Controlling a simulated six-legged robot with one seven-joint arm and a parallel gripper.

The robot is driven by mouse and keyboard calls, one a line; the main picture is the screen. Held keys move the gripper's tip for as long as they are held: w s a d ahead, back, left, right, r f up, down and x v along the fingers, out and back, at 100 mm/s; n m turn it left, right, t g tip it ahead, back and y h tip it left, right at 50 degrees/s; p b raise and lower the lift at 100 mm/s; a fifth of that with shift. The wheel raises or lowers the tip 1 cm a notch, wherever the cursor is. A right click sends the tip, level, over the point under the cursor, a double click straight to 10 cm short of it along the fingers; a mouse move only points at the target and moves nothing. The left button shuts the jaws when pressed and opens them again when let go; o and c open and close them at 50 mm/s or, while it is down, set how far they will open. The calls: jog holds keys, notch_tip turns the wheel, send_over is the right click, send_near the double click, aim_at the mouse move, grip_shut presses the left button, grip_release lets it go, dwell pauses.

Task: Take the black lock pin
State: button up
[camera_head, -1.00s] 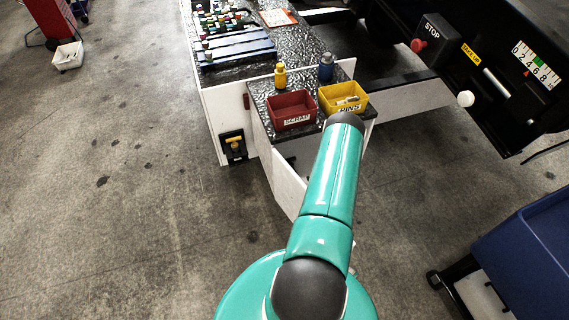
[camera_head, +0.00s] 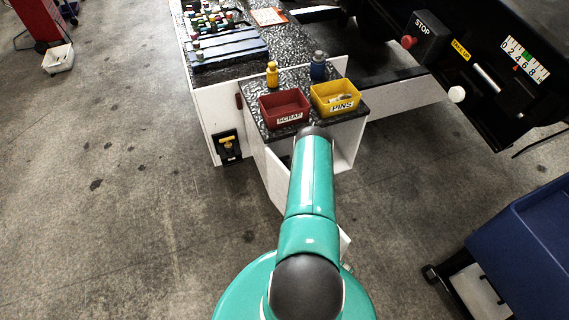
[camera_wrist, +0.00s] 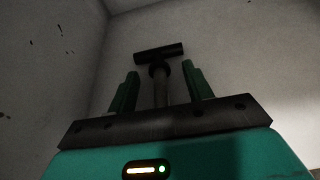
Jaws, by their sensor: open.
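The black lock pin (camera_wrist: 160,53) shows in the wrist view, with a dark T-shaped handle and a thin shank below it. My gripper (camera_wrist: 160,83) is open, its two green fingers to the left and right of the pin's shank. The handle lies just beyond the fingertips. I cannot tell whether the fingers touch the pin. In the head view my arm reaches down to the small cabinet under the bins, and the gripper and pin are hidden there.
Pale walls of the cabinet (camera_head: 345,145) close around the gripper. On its top stand the red SCRAP bin (camera_head: 284,106), the yellow PINS bin (camera_head: 335,98), a yellow bottle (camera_head: 272,75) and a blue bottle (camera_head: 318,68). A blue cart (camera_head: 525,250) stands at right.

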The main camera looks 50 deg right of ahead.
jog(key=c, duration=1)
grip_shut()
jog(key=shift+r, duration=0.1)
